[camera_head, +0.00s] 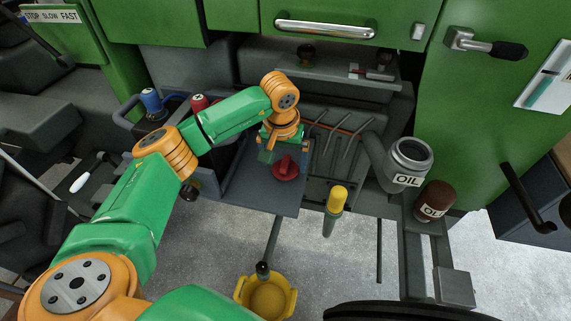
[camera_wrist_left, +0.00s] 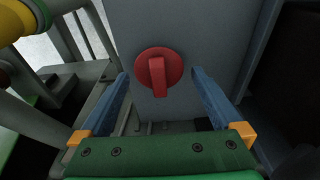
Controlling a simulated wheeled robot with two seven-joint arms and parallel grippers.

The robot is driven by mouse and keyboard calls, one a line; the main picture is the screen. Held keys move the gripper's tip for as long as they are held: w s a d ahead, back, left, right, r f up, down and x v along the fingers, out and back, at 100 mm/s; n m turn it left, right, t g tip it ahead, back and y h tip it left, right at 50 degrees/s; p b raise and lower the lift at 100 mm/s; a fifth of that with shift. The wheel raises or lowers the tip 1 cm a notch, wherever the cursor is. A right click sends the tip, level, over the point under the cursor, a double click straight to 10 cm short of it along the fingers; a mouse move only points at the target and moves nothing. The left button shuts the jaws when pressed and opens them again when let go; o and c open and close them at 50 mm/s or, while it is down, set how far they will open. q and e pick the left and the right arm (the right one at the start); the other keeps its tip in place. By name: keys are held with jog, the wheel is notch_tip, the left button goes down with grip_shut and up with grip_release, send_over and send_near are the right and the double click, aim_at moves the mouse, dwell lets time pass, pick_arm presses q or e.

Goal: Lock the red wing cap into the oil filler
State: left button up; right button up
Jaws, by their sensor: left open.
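The red wing cap (camera_head: 286,168) lies on a flat grey shelf (camera_head: 262,190), its wing upward. It also shows in the left wrist view (camera_wrist_left: 158,68), with its wing pointing towards the gripper's palm. My left gripper (camera_head: 284,148) is open just behind the cap in the head view. In the left wrist view its two blue fingers stand apart, one to each side of the cap, and nothing is held. The oil filler (camera_head: 410,153) is a grey pipe with an open round mouth and an OIL label, to the right of the shelf. My right gripper is not in view.
A brown OIL container (camera_head: 433,204) stands close to the filler. A yellow-topped dipstick handle (camera_head: 336,200) rises between shelf and filler. A blue-topped item (camera_head: 151,101) and red-topped item (camera_head: 199,103) stand left of the shelf. A yellow bucket (camera_head: 267,299) is on the floor.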

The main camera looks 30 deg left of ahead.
pick_arm(q)
jog(key=shift+w+f, duration=0.35)
jog(key=shift+f, duration=0.3)
jog(key=shift+s+r, duration=0.15)
jog(key=c, duration=1.2)
notch_tip(320, 180, up, 3)
jog(key=shift+d+r+b, duration=0.15)
jog(key=shift+r+b, duration=0.05)
jog(key=shift+b, duration=0.5)
jog(key=d+r, duration=0.3)
jog(key=d, duration=0.1)
jog(key=d+r, duration=0.3)
jog(key=d, duration=0.2)
jog(key=d+r, duration=0.3)
jog(key=d, duration=0.1)
jog(key=shift+d+r, duration=0.3)
jog(key=shift+d, duration=0.05)
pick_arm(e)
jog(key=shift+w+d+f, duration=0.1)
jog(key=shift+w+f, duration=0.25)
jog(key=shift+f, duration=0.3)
